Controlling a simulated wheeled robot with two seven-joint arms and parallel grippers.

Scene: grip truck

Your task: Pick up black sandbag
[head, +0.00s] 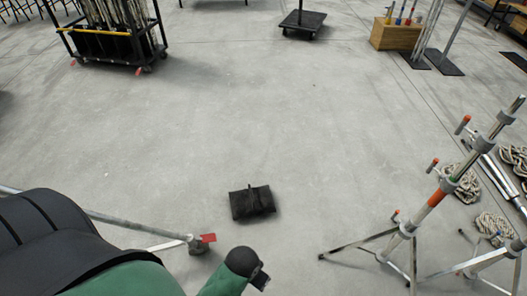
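The black sandbag (252,203) lies flat on the grey concrete floor, a little below the middle of the head view. It is a dark, roughly rectangular bag with a raised strap or fold across its middle. Green and black links of my own arm fill the bottom left and reach to just below the bag. A clear gap of floor separates them from the bag. I cannot make out fingers of either gripper in this view.
A silver light stand (436,197) with spread legs stands right of the bag, with coiled ropes (467,187) beyond. A metal leg with a red foot (208,238) lies left of it. A black cart (112,45), a low dolly (304,22) and a wooden box (396,36) stand farther back. The central floor is clear.

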